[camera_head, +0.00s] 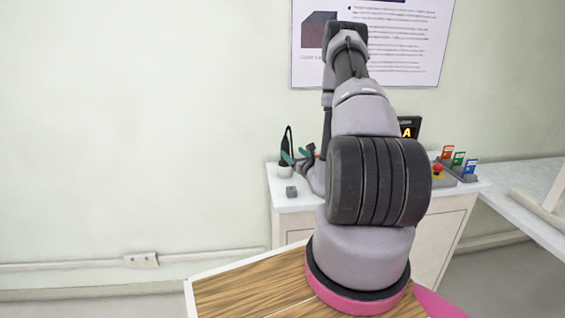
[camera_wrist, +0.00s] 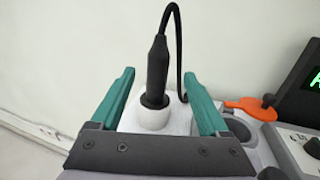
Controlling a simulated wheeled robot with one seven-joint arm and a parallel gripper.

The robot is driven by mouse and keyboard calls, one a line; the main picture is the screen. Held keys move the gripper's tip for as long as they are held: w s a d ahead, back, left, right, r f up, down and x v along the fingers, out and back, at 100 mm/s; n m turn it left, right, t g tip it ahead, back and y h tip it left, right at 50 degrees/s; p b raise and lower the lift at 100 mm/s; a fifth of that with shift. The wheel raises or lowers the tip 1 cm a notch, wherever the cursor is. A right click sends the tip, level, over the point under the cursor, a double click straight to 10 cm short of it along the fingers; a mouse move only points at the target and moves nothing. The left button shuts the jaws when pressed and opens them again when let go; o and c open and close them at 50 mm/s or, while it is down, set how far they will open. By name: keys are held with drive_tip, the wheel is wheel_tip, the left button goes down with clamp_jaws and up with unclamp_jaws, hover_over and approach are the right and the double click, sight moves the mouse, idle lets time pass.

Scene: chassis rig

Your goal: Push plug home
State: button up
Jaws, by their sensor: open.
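A black plug (camera_wrist: 157,68) with a cable looping from its top stands upright in a white round holder (camera_wrist: 153,118) in the wrist view. A dark ring shows where it meets the holder; how deep it sits I cannot tell. My gripper (camera_wrist: 158,75) is open, with one teal finger on each side of the plug and a gap on both sides. In the head view the plug's black cable (camera_head: 289,136) rises at the bench's left end above the white holder (camera_head: 285,171), with my gripper (camera_head: 295,156) beside it. My arm hides much of the bench.
A small grey block (camera_head: 292,191) lies on the white bench near its front left. An orange part (camera_wrist: 250,107) lies right of the fingers.

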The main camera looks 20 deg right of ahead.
sight(288, 147)
drive_tip(key=w, duration=0.5)
drive_tip(key=shift+w, duration=0.15)
drive_tip(key=shift+w+r, duration=0.2)
drive_tip(key=shift+w, duration=1.1)
drive_tip(key=shift+w+r, duration=0.2)
drive_tip(key=shift+w, duration=1.1)
clamp_jaws()
